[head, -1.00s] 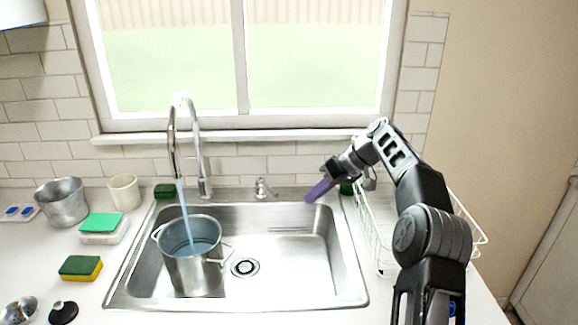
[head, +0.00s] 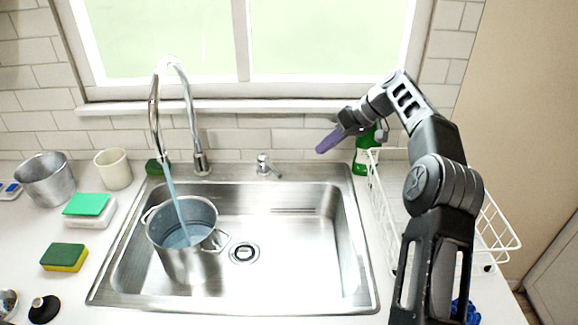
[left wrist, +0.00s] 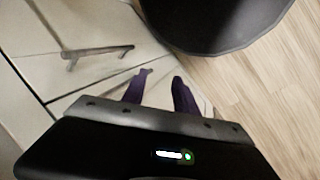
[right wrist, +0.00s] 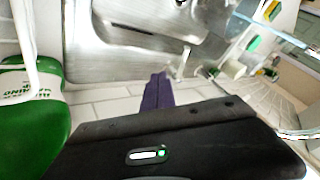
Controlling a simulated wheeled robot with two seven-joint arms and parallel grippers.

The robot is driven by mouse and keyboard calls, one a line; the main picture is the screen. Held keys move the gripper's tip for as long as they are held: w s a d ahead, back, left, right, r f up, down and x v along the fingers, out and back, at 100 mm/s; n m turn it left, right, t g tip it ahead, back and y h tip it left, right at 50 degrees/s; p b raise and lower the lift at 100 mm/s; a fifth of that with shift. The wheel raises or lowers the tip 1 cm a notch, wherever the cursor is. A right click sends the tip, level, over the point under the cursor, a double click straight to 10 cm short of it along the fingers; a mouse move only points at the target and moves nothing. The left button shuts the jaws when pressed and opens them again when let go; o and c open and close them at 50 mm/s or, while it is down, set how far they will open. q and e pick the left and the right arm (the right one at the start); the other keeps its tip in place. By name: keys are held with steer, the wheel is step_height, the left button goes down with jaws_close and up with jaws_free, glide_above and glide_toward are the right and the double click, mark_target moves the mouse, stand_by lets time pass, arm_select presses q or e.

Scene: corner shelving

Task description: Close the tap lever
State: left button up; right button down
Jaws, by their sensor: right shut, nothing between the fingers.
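The curved chrome tap (head: 196,130) stands behind the sink, and a blue stream of water (head: 171,190) runs from its spout into a metal pot (head: 186,255). The small tap lever (head: 265,166) stands on the sink's back rim, right of the tap. My right gripper (head: 320,149) is shut and empty, up and to the right of the lever and apart from it. In the right wrist view its purple fingers (right wrist: 158,90) are together. My left gripper (left wrist: 160,82) is open and empty, above a wood floor beside cabinet fronts.
A green bottle (head: 362,155) stands behind my right gripper, beside a white wire rack (head: 480,235). The steel sink (head: 300,240) is clear right of the pot. Sponges (head: 65,257), a cup (head: 114,170) and a metal pail (head: 45,180) stand left.

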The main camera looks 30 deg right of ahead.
mark_target(270, 166)
steer(key=w+a+f+p, duration=0.2)
steer(key=w+a+f, duration=0.2)
steer(key=a, duration=0.5)
step_height(270, 166, down, 3)
steer(key=shift+r+p, duration=0.1)
steer(key=shift+p, duration=0.25)
steer(key=shift+s, duration=0.1)
